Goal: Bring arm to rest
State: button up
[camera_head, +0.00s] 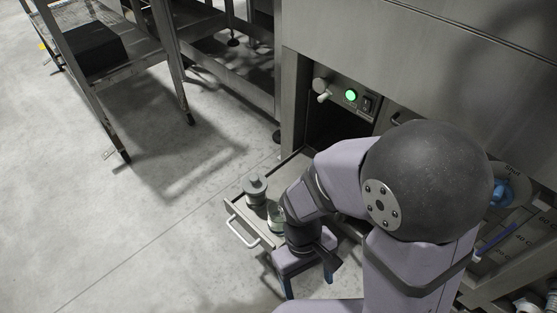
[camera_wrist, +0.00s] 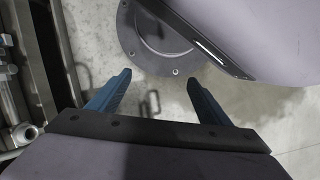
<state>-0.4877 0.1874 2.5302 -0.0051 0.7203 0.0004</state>
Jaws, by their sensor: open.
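My gripper (camera_head: 308,286) is folded in low beside the open drawer in the head view, with its blue fingers pointing down. In the wrist view, the two blue fingers of my gripper (camera_wrist: 158,90) stand wide apart with nothing between them. My own arm links fill the upper part of the wrist view, close beyond the fingertips. My bent arm hides the right part of the drawer and some of the machine front in the head view.
An open drawer (camera_head: 236,212) with a handle holds a grey metal part (camera_head: 255,187) and a greenish glass-like item (camera_head: 276,214). The washer panel has a lit green button (camera_head: 351,95). A steel table with a black block (camera_head: 90,48) stands upper left. The floor at left is clear.

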jog(key=w+d+r+m+t+y+p, duration=0.1)
jog(key=w+d+r+m+t+p, duration=0.15)
jog(key=d+r, duration=0.2)
jog(key=w+d+r+m+t+y+p, duration=0.1)
jog(key=w+d+r+m+p, duration=0.1)
jog(key=w+d+r+m, duration=0.3)
notch_tip(320, 180, up, 38)
jog(key=a+n+p, duration=0.1)
jog(key=n+p, duration=0.1)
jog(key=p, duration=3.4)
jog(key=shift+s+a+r+p, duration=0.25)
jog(key=shift+s+p, duration=0.15)
jog(key=shift+g, duration=0.25)
